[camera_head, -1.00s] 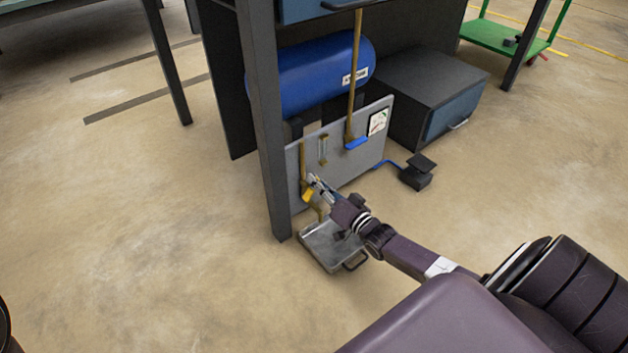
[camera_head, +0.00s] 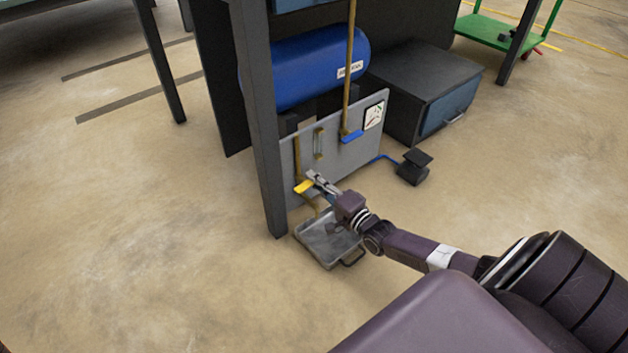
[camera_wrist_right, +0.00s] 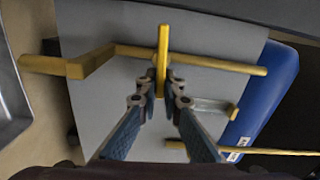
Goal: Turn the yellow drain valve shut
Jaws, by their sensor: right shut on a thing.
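The yellow drain valve handle (camera_head: 303,187) is on the lower left of the grey panel (camera_head: 352,150), on a brass-coloured pipe. It points left and lies close to level in the head view. In the right wrist view the yellow handle (camera_wrist_right: 163,50) stands upright in the picture between my fingertips. My right gripper (camera_head: 312,180) is shut on the handle; its fingertips (camera_wrist_right: 163,88) also show in the right wrist view. The fingers hide part of the handle in the head view. My left gripper is not in view.
A metal tray (camera_head: 325,251) lies on the floor below the valve. A dark post (camera_head: 262,130) stands just left of the panel. A blue lever (camera_head: 351,137), a blue tank (camera_head: 312,68) and a black pedal (camera_head: 413,168) are near. The floor to the left is clear.

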